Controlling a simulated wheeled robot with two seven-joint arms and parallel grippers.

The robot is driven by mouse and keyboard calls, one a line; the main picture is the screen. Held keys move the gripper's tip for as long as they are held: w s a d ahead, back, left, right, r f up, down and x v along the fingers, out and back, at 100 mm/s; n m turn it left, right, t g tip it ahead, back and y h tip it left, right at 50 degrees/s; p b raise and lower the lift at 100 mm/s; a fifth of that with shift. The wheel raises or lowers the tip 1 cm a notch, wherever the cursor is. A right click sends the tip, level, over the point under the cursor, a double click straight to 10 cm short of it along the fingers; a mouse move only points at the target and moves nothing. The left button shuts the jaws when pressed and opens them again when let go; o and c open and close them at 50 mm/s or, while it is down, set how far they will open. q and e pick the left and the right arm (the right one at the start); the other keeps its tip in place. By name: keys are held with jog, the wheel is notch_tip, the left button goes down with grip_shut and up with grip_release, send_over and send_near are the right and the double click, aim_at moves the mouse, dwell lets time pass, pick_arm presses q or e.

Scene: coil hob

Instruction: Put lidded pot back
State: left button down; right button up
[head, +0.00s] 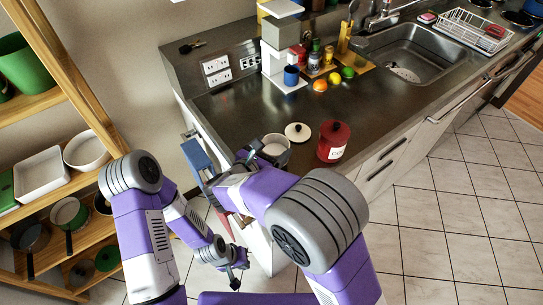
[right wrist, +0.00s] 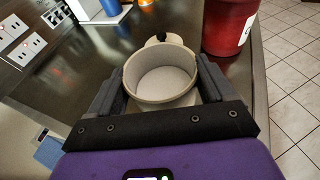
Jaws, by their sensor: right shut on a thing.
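A cream pot (right wrist: 162,82) with no lid on it is between the fingers of my right gripper (right wrist: 158,86), which is shut on it; the inside looks empty. In the head view the pot (head: 275,146) is at the left end of the counter, partly hidden by my right arm. A round cream lid (head: 298,132) with a dark knob lies on the counter just behind the pot; in the right wrist view the lid (right wrist: 168,41) shows beyond the rim. My left gripper (head: 237,266) is low, below counter height, apart from both; its jaw opening is unclear.
A red canister (head: 334,141) stands close to the right of the lid, near the counter's front edge. A blue mug (head: 291,75), fruit and bottles stand farther back. The counter (head: 385,110) right of the canister is clear. Wooden shelves with pans and a white dish (head: 42,172) stand at left.

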jog(key=shift+f, duration=1.2)
jog(key=shift+f+b, duration=0.15)
jog(key=shift+b, duration=0.2)
jog(key=o, duration=1.3)
